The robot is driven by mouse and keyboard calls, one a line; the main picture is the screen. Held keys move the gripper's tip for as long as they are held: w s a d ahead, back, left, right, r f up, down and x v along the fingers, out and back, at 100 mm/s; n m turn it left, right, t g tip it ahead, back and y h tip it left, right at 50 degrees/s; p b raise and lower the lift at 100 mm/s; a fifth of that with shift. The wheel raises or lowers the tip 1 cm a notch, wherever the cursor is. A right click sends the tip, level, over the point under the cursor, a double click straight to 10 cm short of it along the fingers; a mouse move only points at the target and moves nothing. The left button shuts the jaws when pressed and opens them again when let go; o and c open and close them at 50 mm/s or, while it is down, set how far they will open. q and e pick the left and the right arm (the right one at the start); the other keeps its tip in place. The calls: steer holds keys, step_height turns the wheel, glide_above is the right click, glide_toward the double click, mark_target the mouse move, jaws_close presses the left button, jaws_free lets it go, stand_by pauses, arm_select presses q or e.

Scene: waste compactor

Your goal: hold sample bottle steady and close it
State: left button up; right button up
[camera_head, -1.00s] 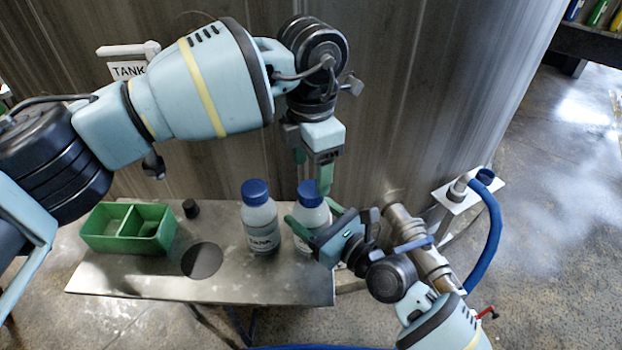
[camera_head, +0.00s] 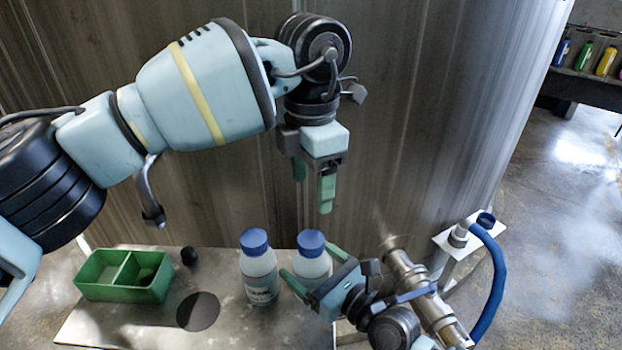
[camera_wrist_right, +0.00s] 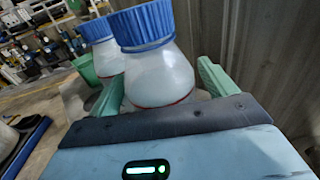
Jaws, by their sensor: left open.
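Two white sample bottles with blue caps stand upright side by side on the metal table. The left bottle (camera_head: 260,284) has a label and a blue cap, and stands free. My left gripper (camera_head: 312,186) is open and empty, pointing down above the right bottle's cap, clear of it.
A green two-part tray (camera_head: 123,293) and a small black object (camera_head: 190,256) are at the table's left. A dark round patch (camera_head: 198,311) marks the tabletop (camera_head: 95,328). A large metal tank (camera_head: 420,110) stands behind. Pipework (camera_head: 428,297) and a blue hose (camera_head: 497,280) are at the right.

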mark_target(324, 275)
steer(key=shift+o, duration=0.2)
steer(key=shift+s+d, duration=0.1)
steer(key=v, duration=0.7)
steer(key=shift+s+d, duration=0.2)
steer(key=shift+s, duration=0.05)
